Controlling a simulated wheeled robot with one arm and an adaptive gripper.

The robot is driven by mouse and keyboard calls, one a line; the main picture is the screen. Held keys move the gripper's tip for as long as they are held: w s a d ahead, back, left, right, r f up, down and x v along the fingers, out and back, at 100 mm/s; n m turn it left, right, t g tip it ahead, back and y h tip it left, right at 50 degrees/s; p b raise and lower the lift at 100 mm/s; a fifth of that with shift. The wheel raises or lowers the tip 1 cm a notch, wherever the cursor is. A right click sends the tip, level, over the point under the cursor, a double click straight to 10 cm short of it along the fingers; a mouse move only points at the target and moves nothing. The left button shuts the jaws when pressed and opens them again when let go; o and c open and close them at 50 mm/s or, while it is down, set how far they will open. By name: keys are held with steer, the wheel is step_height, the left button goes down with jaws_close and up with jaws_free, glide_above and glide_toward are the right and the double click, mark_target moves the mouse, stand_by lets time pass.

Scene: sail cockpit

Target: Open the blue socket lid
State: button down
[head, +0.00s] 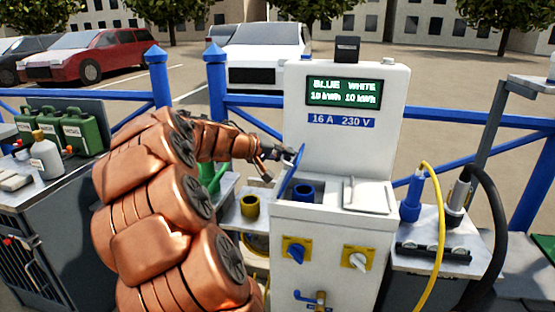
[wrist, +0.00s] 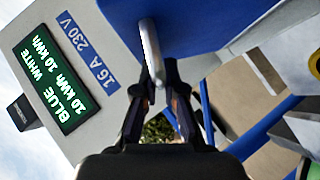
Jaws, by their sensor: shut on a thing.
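The blue socket lid (head: 291,171) stands raised and tilted at the left side of the grey-white power pedestal (head: 335,150). My gripper (head: 280,152) reaches in from the left at the lid's upper edge. In the wrist view the blue lid (wrist: 195,22) fills the top, and my gripper's fingers (wrist: 158,72) are shut on the pale lip or handle (wrist: 149,50) at its edge. The exact contact is partly hidden by the fingers.
The white socket lid (head: 368,196) lies shut on the right. Rotary switches (head: 296,250) sit on the front. A blue plug (head: 412,192) and yellow cable (head: 441,225) stand right. Blue railing (head: 265,101) runs behind.

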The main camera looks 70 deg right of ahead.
steer(key=shift+s+t, duration=0.4)
steer(key=shift+s, duration=0.15)
steer(key=shift+d+m, duration=0.1)
steer(key=shift+m, duration=0.2)
steer(key=c, duration=1.2)
jaws_free()
steer(key=shift+c, duration=0.2)
steer(key=v, duration=1.2)
steer(key=shift+r, duration=0.1)
